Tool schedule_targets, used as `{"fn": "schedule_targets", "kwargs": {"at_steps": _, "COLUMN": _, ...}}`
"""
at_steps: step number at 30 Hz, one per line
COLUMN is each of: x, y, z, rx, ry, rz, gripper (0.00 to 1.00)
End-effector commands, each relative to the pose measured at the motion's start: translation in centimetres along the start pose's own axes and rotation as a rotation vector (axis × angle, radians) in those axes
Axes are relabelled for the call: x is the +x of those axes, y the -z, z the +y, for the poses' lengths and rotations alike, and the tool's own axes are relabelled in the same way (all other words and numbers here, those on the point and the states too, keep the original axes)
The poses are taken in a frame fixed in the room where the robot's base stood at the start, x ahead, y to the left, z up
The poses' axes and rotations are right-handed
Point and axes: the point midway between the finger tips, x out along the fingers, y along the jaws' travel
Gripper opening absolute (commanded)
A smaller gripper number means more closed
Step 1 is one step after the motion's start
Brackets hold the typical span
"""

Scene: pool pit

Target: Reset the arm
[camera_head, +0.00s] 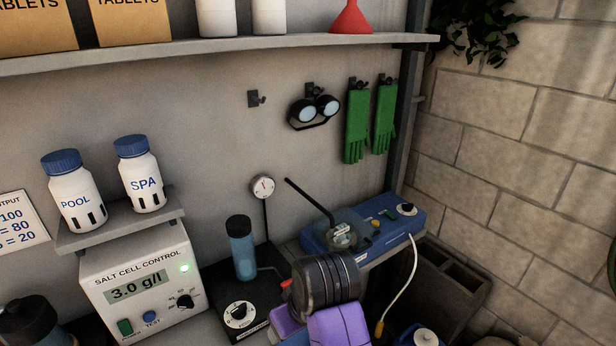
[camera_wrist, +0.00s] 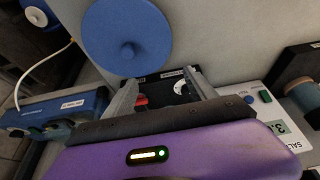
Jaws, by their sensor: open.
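My gripper (camera_wrist: 160,82) shows in the wrist view with its two grey fingers spread apart and nothing between the tips. Past the fingers are a black box with a white dial and a red part. In the head view my purple arm is at the bottom middle, and the fingers cannot be made out. The black box (camera_head: 240,312) stands just left of my arm there, with a blue clear cylinder (camera_head: 242,250) on it. A large blue round disc (camera_wrist: 127,38) with a central knob shows beyond the fingers in the wrist view.
The salt cell control box (camera_head: 146,285) stands at left, below a small shelf with POOL (camera_head: 75,195) and SPA (camera_head: 140,178) bottles. A blue device (camera_head: 390,222) with a white cable is at right. Goggles (camera_head: 314,112) and green gloves (camera_head: 357,125) hang on the wall.

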Motion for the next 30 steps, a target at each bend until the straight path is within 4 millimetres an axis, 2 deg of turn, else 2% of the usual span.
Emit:
{"fn": "schedule_targets", "kwargs": {"at_steps": 8, "x": -0.5, "y": 3.1, "z": 0.9, "rx": 0.027, "ry": -0.035, "rz": 0.131, "gripper": 0.65}}
{"fn": "schedule_targets", "kwargs": {"at_steps": 15, "x": -2.4, "y": 7.0, "z": 1.9, "rx": 0.048, "ry": -0.085, "rz": 0.322, "gripper": 0.65}}
{"fn": "schedule_targets", "kwargs": {"at_steps": 19, "x": -3.1, "y": 8.1, "z": 2.6, "rx": 0.061, "ry": -0.119, "rz": 0.437, "gripper": 0.65}}
{"fn": "schedule_targets", "kwargs": {"at_steps": 23, "x": -3.5, "y": 7.7, "z": 3.7, "rx": 0.08, "ry": -0.163, "rz": 0.562, "gripper": 0.65}}
{"fn": "schedule_targets", "kwargs": {"at_steps": 26, "x": -3.6, "y": 6.0, "z": 4.9, "rx": 0.095, "ry": -0.205, "rz": 0.67, "gripper": 0.65}}
{"fn": "schedule_targets", "kwargs": {"at_steps": 30, "x": -4.1, "y": 2.0, "z": 6.2, "rx": 0.116, "ry": -0.261, "rz": 0.811, "gripper": 0.65}}
